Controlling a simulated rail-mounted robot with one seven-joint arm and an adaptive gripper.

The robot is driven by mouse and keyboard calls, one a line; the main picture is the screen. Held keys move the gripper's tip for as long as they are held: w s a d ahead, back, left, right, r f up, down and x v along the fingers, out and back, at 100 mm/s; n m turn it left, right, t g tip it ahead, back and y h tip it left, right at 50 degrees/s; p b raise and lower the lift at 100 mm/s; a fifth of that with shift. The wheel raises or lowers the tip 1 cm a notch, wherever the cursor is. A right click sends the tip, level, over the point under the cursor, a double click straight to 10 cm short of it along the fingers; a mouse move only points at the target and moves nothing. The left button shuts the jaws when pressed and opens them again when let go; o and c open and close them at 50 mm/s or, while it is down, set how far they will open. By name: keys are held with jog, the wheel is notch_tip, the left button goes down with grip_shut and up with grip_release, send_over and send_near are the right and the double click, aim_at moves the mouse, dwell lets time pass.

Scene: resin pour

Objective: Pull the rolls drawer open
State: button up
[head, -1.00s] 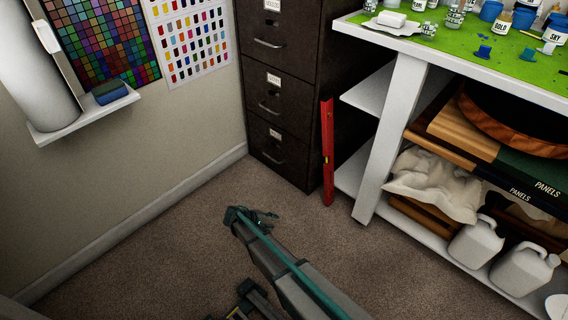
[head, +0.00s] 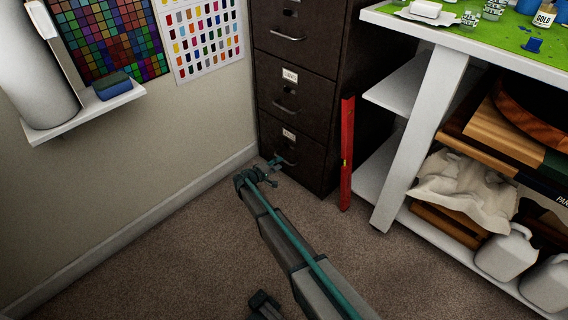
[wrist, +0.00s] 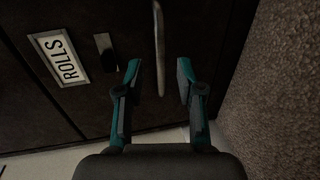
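The rolls drawer is the lowest drawer (head: 290,156) of the dark filing cabinet in the head view. In the wrist view its white label (wrist: 61,57) reads ROLLS, turned sideways, and its drawer front (wrist: 90,100) looks shut. Its metal handle (wrist: 160,45) runs up the wrist picture, ahead of the gap between my fingers. My gripper (wrist: 158,85) is open, one finger on each side of the handle's line. Whether the handle's near end lies between the fingertips is hard to tell. In the head view my gripper (head: 272,168) is right in front of the lowest drawer, low over the carpet.
A red level (head: 347,150) leans upright just right of the cabinet. A white workbench (head: 425,130) with shelves stands farther right. A wall shelf (head: 85,112) is at left. The carpet (head: 200,235) left of my arm is clear.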

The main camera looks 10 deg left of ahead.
jog(key=shift+b+x, duration=0.5)
jog(key=shift+x, duration=1.75)
grip_shut()
